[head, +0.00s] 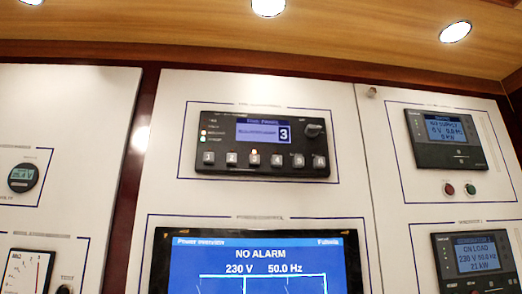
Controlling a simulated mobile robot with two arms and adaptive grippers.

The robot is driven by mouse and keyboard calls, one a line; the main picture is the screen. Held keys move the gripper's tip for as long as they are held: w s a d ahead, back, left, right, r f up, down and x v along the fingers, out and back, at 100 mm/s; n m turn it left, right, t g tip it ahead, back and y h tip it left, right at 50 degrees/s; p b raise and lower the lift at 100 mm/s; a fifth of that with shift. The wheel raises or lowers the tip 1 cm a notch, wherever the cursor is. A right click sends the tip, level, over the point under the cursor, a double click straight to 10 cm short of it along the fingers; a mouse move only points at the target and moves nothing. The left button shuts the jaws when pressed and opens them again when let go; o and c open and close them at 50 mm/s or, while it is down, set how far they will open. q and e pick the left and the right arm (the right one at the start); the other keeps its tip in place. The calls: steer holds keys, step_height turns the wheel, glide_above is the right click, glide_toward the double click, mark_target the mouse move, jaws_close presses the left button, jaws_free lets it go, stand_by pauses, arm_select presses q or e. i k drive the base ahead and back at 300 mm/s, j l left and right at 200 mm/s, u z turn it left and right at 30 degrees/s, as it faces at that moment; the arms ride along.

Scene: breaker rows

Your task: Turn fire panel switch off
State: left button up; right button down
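A black control unit (263,144) is mounted high on the middle white panel. It has a small blue screen (263,133) showing a 3, a row of several grey numbered buttons (254,160), small lights at its left, and a dark rotary knob (314,130) at its upper right. A red light shows at the third button. Its small lettering is too blurred to read, so I cannot tell if it is the fire panel, nor the knob's setting. Neither of my grippers is in view.
Below is a large screen (255,268) reading "NO ALARM, 230 V, 50.0 Hz". The right panel has two meter units (447,139) (474,260), with red (449,189) and green (470,189) buttons between. Gauges (23,177) are at left. A wooden ceiling (200,25) overhangs.

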mark_target(311, 130)
steer(key=i+l+u, duration=0.1)
steer(key=l+u, duration=0.15)
steer(key=l, duration=0.6)
steer(key=l+u, duration=0.3)
steer(key=l, duration=0.6)
steer(key=i, duration=0.05)
